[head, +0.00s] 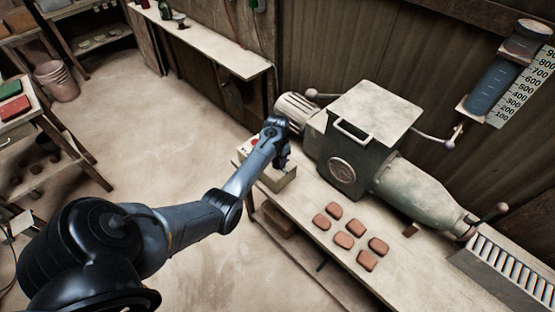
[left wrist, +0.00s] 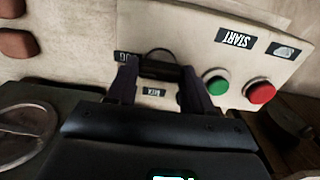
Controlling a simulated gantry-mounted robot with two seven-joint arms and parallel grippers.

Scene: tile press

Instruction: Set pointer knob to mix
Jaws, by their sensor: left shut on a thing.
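The control box (head: 284,182) stands on the bench's near left end, and its pale panel (left wrist: 222,66) fills the upper part of the left wrist view. My left gripper (head: 281,162) is over this box. In the left wrist view its two fingers (left wrist: 159,86) are shut on the dark pointer knob (left wrist: 160,66), one on each side. The fingers and the gripper body hide part of the knob. A small label (left wrist: 153,92), seemingly MIX, shows between the fingers. Another label (left wrist: 121,57) is partly hidden by a finger. The knob's exact pointing direction is unclear. My right gripper is out of view.
A green button (left wrist: 216,84) and a red button (left wrist: 260,92) sit beside the right finger, near a START label (left wrist: 236,38). The grey-green machine (head: 378,115) stands on the bench behind. Several reddish-brown clay blocks (head: 344,240) lie on the bench to the right.

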